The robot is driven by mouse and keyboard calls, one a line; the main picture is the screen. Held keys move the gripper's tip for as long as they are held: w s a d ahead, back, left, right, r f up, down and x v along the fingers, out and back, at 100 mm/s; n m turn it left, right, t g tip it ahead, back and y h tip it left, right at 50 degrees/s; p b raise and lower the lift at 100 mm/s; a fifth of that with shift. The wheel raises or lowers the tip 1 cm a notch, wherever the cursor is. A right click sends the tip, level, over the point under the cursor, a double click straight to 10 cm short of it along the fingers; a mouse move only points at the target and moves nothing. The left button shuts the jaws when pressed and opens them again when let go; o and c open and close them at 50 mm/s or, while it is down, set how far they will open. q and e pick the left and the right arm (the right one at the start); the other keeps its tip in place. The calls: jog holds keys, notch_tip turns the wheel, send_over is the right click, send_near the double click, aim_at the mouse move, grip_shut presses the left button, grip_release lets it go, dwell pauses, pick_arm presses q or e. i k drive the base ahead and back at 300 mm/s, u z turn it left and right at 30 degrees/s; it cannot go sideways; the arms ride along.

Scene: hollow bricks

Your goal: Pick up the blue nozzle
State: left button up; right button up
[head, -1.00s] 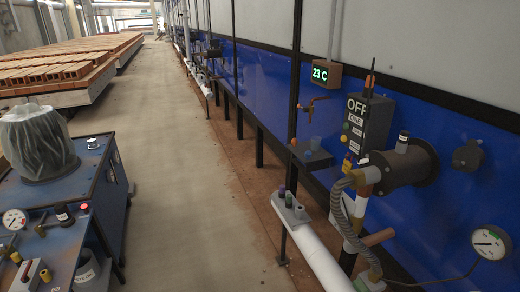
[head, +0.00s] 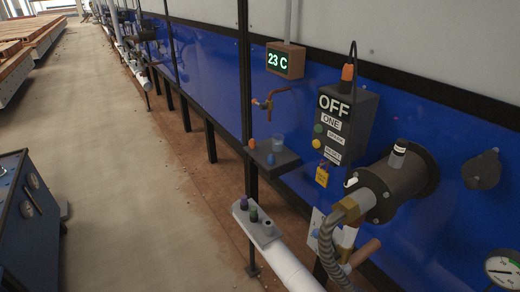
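A small blue piece, which looks like the blue nozzle (head: 271,159), stands on a small dark shelf (head: 287,159) fixed to the blue wall. An orange piece (head: 252,143) is at the shelf's left end, and a translucent bluish cup (head: 278,142) stands behind the blue piece. A purple nozzle (head: 243,203) and a green nozzle (head: 253,214) stand on a grey plate (head: 262,232) on the white pipe, below the shelf. Neither of my grippers shows in the head view.
A copper tap (head: 268,101) is above the shelf. To the right are a dark control box (head: 343,125) marked OFF, a dark cylindrical burner (head: 392,187) and a ribbed hose (head: 331,258). A blue cart (head: 28,215) stands at left. The floor between is clear.

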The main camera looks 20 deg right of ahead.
aim_at(271, 159)
jog(key=z, duration=0.45)
jog(key=i, duration=0.75)
jog(key=z, duration=0.85)
